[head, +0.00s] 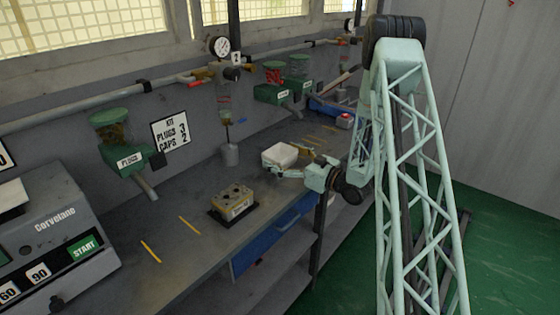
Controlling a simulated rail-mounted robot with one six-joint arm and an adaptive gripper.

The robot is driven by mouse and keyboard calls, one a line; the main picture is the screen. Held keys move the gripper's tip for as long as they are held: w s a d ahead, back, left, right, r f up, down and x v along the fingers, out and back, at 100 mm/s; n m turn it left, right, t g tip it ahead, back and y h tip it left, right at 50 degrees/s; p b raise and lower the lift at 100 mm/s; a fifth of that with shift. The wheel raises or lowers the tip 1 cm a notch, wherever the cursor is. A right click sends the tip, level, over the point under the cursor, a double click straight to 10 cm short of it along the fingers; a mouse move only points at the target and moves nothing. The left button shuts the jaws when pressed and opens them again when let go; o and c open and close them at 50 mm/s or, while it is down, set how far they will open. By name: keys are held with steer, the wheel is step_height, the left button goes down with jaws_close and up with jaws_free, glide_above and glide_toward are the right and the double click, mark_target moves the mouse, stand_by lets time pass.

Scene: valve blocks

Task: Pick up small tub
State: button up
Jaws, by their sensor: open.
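The small tub (277,154), a pale cream open-topped container, sits upright on the grey bench in the middle of the head view. My gripper (291,163) reaches in from the right at the tub's right side. Its jaws are open, with one finger in front of the tub's near right corner and the other partly hidden behind. I cannot tell whether a finger touches the tub. The tub's right end is partly covered by the gripper.
A yellowish valve block (235,203) sits on a dark plate left of the tub. A grey cylinder (230,155) stands behind. Green dispensers, including the PLUGS one (128,158), hang on the wall. The Corvelane machine (60,235) fills the left. Bare bench (175,245) lies at front left.

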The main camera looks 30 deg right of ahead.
steer(key=shift+c, duration=0.7)
steer(key=c, duration=0.8)
steer(key=shift+r, duration=0.1)
steer(key=shift+r+p, duration=0.45)
steer(key=shift+r, duration=1.05)
steer(key=shift+s+d+r, duration=0.15)
steer(key=shift+s+r, duration=0.05)
steer(key=v, duration=0.5)
steer(key=r+p+v, duration=0.1)
steer(key=v, duration=0.4)
steer(key=p+v, duration=0.1)
steer(key=v, duration=0.4)
steer(key=shift+s+d+r, duration=0.15)
steer(key=shift+d+r, duration=0.05)
steer(key=shift+d, duration=0.1)
